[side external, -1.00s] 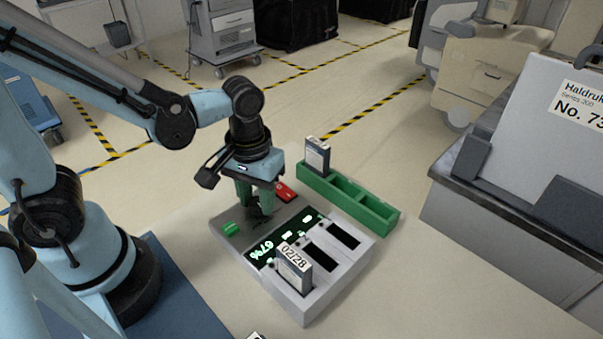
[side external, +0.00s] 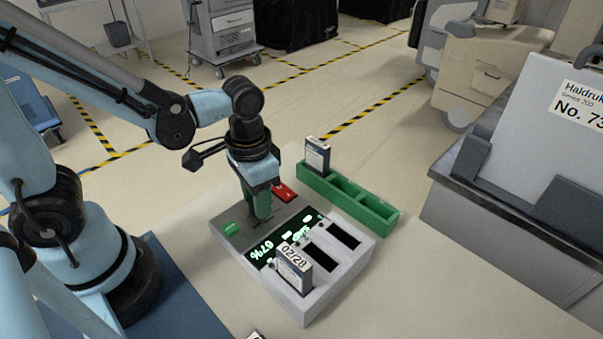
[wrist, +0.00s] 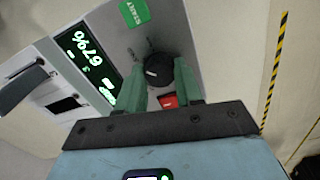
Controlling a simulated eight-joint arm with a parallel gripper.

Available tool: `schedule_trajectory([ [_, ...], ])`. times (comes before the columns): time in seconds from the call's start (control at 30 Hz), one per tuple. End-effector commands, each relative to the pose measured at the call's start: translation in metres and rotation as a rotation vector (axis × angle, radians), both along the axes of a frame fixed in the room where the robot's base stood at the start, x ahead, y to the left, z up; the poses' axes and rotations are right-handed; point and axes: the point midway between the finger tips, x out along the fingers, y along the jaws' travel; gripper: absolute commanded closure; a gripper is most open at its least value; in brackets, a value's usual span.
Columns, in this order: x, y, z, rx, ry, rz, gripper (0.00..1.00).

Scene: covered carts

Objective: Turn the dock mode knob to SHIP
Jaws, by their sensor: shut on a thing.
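The grey dock (side external: 295,300) stands on the pale surface in the side view, with a lit display (side external: 262,252) reading 67%. In the wrist view the round black mode knob (wrist: 158,72) sits on the dock's top face, between the green START button (wrist: 134,12) and a red button (wrist: 168,101). It has a short white mark; the small labels beside it are unreadable. My gripper (wrist: 157,76) is shut on the knob, one green finger on each side. In the side view my gripper (side external: 263,208) points down and hides the knob.
A battery marked 02/28 (side external: 294,268) stands in a dock slot, next to empty slots. A green rack (side external: 375,217) behind holds one battery (side external: 317,156). A grey cart with a covered machine (side external: 530,130) is at right. Floor between is clear.

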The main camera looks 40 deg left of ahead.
Motion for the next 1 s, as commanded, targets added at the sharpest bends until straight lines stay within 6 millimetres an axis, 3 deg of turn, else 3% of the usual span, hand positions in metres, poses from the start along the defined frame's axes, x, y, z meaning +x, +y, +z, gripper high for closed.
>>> schedule_trajectory([
  [0.37, 0.0008, -0.0001, 0.0001, -0.001, -0.003, -0.004, 0.95],
  [0.4, 0.0008, -0.0001, 0.0001, -0.001, -0.003, -0.004, 0.60],
  [0.53, 0.0006, -0.0001, 0.0001, 0.000, -0.002, -0.003, 0.40],
  [1.0, 0.0003, -0.0001, 0.0077, 0.000, -0.001, -0.003, 0.39],
])
